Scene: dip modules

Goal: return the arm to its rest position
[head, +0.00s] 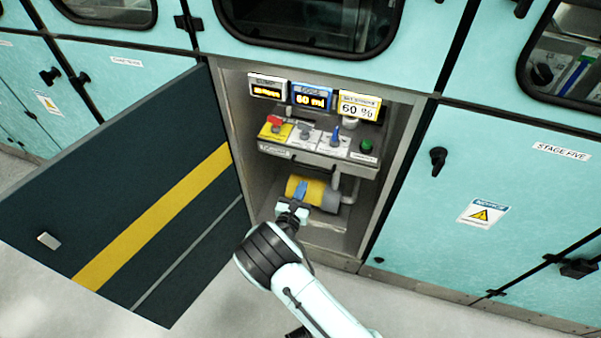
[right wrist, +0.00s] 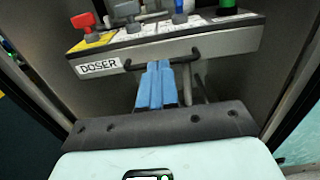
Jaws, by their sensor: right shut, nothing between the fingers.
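My right gripper (head: 300,191) reaches into the open cabinet from below. Its blue fingers are together with nothing between them, in front of a yellow and grey cylinder unit (head: 323,193). In the right wrist view the shut fingers (right wrist: 158,65) point toward the front of the control shelf, just below its handle bar (right wrist: 165,62). They look close to the bar, but I cannot tell whether they touch. The arm (head: 310,295) comes in from the lower right. My left gripper is not in view.
The cabinet's dark door (head: 130,190) with a yellow stripe stands open on the left. The shelf (head: 320,155) carries a red knob (head: 275,120), a blue switch (head: 336,132) and a green button (head: 367,146). Displays (head: 310,97) sit above. Floor (head: 440,310) in front is clear.

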